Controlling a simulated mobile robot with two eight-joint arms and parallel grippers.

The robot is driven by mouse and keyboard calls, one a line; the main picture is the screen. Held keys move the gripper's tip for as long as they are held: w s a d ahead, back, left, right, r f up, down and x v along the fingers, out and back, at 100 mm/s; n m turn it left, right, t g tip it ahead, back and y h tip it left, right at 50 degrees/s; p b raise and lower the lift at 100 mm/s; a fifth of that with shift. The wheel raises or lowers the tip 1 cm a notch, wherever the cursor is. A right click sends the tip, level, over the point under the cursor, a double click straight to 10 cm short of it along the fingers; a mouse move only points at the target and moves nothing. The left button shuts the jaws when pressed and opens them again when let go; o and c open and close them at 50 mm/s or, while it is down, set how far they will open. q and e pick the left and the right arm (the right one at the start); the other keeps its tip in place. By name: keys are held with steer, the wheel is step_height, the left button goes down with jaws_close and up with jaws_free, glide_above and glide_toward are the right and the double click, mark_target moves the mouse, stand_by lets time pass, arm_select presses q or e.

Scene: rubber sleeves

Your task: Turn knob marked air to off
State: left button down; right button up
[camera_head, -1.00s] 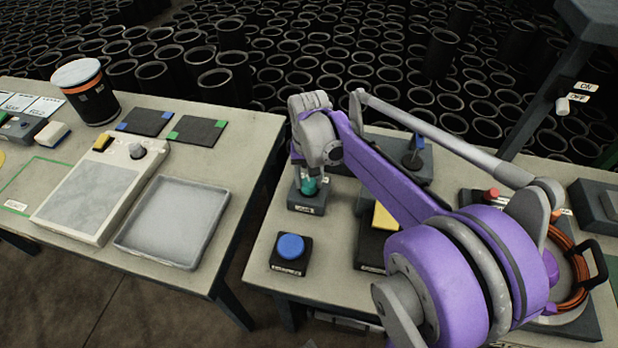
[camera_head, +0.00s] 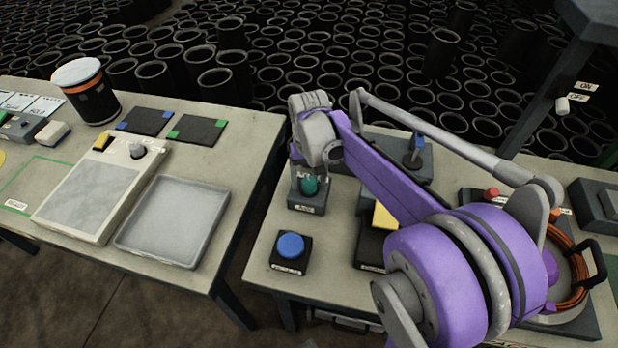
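A teal knob (camera_head: 309,186) stands on a small dark box (camera_head: 306,204) with a white label, near the left edge of the right table. The label is too small to read. My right gripper (camera_head: 308,180) points down over this box, with its fingers down around the knob. Whether the fingers press on the knob cannot be made out. My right arm hides part of the table behind it. My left gripper is not in view.
A blue push button (camera_head: 290,246) stands in front of the knob box. A yellow-topped box (camera_head: 383,217) is partly behind my arm. A blue-handled switch (camera_head: 417,145) stands at the back. A grey tray (camera_head: 172,220) lies on the left table, across a gap.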

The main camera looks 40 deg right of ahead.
mark_target(309, 181)
steer(key=shift+r, duration=0.1)
step_height(309, 181, up, 11)
steer(key=shift+f+p, duration=0.2)
steer(key=shift+p, duration=0.25)
stand_by(0.6)
